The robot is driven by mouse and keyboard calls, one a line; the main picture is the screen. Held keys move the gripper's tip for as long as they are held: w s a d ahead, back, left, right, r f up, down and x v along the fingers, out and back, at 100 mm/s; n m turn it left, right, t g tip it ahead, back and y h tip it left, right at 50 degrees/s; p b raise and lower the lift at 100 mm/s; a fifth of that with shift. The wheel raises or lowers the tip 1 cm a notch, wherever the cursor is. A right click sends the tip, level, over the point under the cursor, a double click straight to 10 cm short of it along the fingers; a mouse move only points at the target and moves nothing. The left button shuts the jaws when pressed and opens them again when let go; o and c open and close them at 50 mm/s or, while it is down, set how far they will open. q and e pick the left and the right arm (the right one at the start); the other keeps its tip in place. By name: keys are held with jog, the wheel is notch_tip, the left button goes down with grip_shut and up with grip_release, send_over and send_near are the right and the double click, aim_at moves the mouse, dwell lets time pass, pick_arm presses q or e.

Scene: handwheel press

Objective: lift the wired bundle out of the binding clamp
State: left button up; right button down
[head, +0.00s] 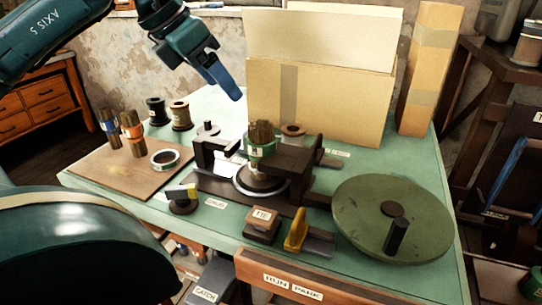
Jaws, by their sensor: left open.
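The wired bundle (262,133) is a sheaf of thin brown sticks with a green band, standing upright in the middle of the table. The dark binding clamp (285,160) stands around its lower part, which is partly hidden by the clamp's arm. A large green handwheel (365,225) with a dark knob lies flat at the clamp's right. My left gripper (236,96) is open and empty, above and to the left of the bundle, clear of it. Its blue finger points down and to the right; the other finger is hard to make out. My right gripper is not in view.
Two bundles (132,135) with orange and blue bands stand on a wooden board (105,165) at left, near dark spools (180,115) and a ring (164,158). Cardboard boxes (350,100) stand behind the clamp. A yellow lever (296,230) and a labelled block (263,222) are in front.

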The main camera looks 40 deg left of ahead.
aim_at(256, 125)
pick_arm(q)
jog(key=x, duration=0.8)
jog(key=shift+s+d+p, duration=0.1)
jog(key=shift+d+p, duration=0.05)
jog(key=shift+p, duration=0.2)
jog(key=p+x, duration=0.1)
jog(key=x, duration=0.3)
jog(key=shift+d+f, duration=0.1)
jog(key=shift+d, duration=0.1)
jog(key=shift+w+f, duration=0.15)
jog(key=shift+w, duration=0.15)
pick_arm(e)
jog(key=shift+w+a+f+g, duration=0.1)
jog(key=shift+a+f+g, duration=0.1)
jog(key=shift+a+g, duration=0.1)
pick_arm(q)
jog(key=shift+c, duration=0.4)
jog(key=c, duration=1.3)
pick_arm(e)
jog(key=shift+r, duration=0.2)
pick_arm(q)
jog(key=shift+s+a, duration=0.1)
jog(key=shift+c, duration=0.2)
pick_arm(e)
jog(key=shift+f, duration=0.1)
